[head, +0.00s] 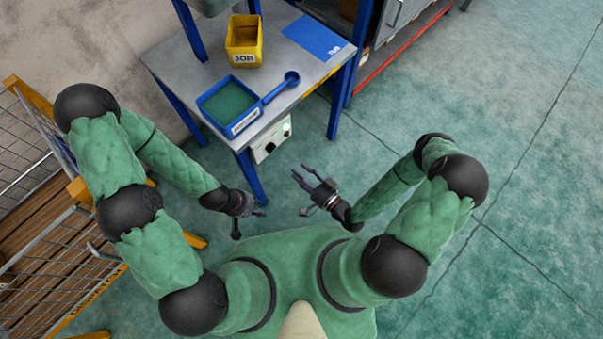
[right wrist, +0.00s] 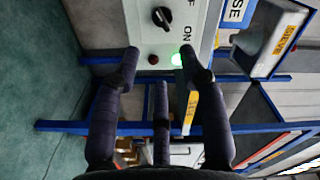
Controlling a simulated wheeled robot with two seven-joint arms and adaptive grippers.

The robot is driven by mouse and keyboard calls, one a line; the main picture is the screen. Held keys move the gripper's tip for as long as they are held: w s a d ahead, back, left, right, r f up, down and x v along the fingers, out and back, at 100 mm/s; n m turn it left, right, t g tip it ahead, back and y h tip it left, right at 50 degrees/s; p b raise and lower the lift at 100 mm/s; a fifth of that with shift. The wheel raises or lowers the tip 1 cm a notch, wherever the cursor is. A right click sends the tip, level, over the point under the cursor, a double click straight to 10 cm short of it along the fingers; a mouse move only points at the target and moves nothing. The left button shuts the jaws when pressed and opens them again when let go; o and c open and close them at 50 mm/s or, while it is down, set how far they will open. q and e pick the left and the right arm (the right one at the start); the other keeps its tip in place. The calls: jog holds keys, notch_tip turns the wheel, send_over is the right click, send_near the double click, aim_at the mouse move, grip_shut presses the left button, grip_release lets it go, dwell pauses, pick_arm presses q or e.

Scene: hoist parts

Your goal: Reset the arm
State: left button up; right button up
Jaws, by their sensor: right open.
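My left gripper (head: 250,222) is at the end of the left arm, just in front of my body in the head view. Its fingers look spread, with nothing between them. My right gripper (head: 301,190) is to the right of it, near the front leg of the workbench, with its fingers apart and empty. In the right wrist view the right gripper's fingers (right wrist: 160,68) are spread and point toward a control box (right wrist: 170,30). The box has a black knob, a dark red button and a lit green light. The fingertips overlap it in the picture; I cannot tell the gap.
A workbench (head: 184,64) with blue legs holds a yellow bin (head: 244,57), a blue tray (head: 208,95) with green contents, a blue scoop (head: 281,87) and a blue sheet (head: 314,37). A wire cage (head: 22,150) stands at left. Green floor (head: 510,110) is clear at right.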

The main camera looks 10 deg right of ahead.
dwell(0.7)
notch_tip(320, 180, down, 3)
jog(key=w+d+n+g+h+p, duration=0.1)
jog(key=w+n+g+h, duration=0.15)
jog(key=g, duration=0.25)
jog(key=s+d+r+g+h+p, duration=0.1)
jog(key=s+r+g+h, duration=0.3)
jog(key=s+g, duration=0.5)
jog(key=shift+s+d+r+p, duration=0.4)
jog(key=shift+s+p, duration=0.3)
jog(key=shift+s, duration=0.45)
